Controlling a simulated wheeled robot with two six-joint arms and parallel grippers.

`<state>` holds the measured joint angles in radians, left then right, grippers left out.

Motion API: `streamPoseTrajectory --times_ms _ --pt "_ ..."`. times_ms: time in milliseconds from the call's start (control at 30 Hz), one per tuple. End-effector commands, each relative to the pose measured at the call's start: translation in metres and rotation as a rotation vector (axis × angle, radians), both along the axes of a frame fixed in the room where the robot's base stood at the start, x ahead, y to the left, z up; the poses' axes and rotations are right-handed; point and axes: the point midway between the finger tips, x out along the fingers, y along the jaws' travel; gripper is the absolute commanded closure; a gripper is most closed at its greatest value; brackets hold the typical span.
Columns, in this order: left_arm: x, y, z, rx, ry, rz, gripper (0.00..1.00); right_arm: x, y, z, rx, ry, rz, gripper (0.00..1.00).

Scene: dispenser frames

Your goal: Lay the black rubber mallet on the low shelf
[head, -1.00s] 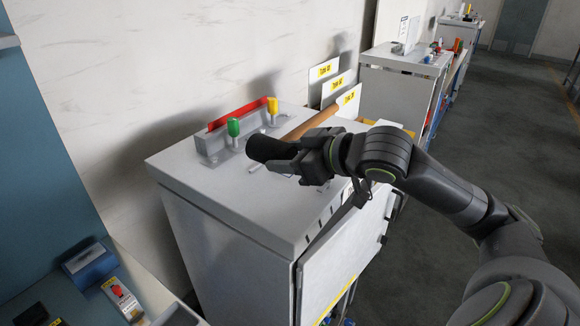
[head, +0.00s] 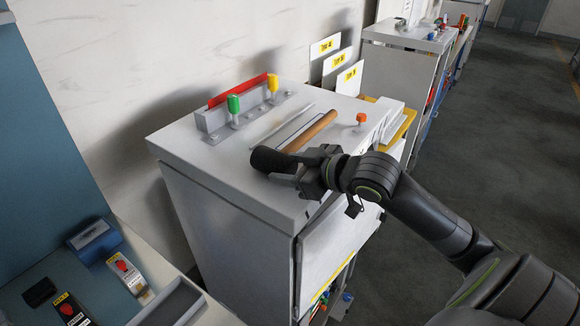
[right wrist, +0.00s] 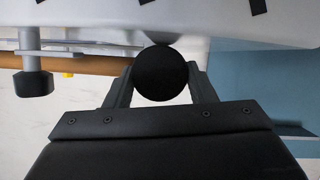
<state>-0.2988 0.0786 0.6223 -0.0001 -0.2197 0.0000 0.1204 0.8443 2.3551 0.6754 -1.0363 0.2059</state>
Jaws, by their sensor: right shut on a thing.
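The black rubber mallet has a dark round head (head: 266,160) and a wooden handle (head: 312,130). It lies at a slant over the grey cabinet's top (head: 222,178), handle pointing to the back right. My right gripper (head: 284,172) is shut on the mallet's head, at the cabinet's front edge. In the right wrist view the round end of the head (right wrist: 160,73) sits between the fingers. Whether the mallet touches the cabinet top is unclear. A low shelf cannot be made out for certain; the cabinet's lower front is partly visible. My left gripper is out of view.
A rail with a green knob (head: 233,104), a yellow knob (head: 272,84) and a red strip (head: 238,90) stands at the cabinet's back. An orange knob (head: 361,118) stands right of the handle. A lower surface with small items, including a blue-grey box (head: 94,240), is at lower left.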

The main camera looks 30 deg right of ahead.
Motion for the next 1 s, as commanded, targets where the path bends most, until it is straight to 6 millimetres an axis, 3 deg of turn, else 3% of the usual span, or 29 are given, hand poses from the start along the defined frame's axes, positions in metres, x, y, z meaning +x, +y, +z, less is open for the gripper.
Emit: streamPoseTrajectory --times_ms 100,133,267,667,1000 --pt "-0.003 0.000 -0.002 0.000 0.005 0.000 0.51 0.000 0.000 -0.002 0.000 -0.003 0.001 0.87" --pt "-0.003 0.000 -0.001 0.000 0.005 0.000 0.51 0.000 0.000 -0.002 0.000 0.000 0.000 0.46" --pt "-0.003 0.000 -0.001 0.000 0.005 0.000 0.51 0.000 0.000 -0.002 0.000 0.000 0.000 0.29" --pt "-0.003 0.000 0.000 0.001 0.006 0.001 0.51 -0.002 -0.001 0.001 -0.003 0.000 -0.001 0.28" --pt "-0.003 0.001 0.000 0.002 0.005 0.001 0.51 -0.026 -0.009 0.011 -0.007 0.001 0.000 0.28"
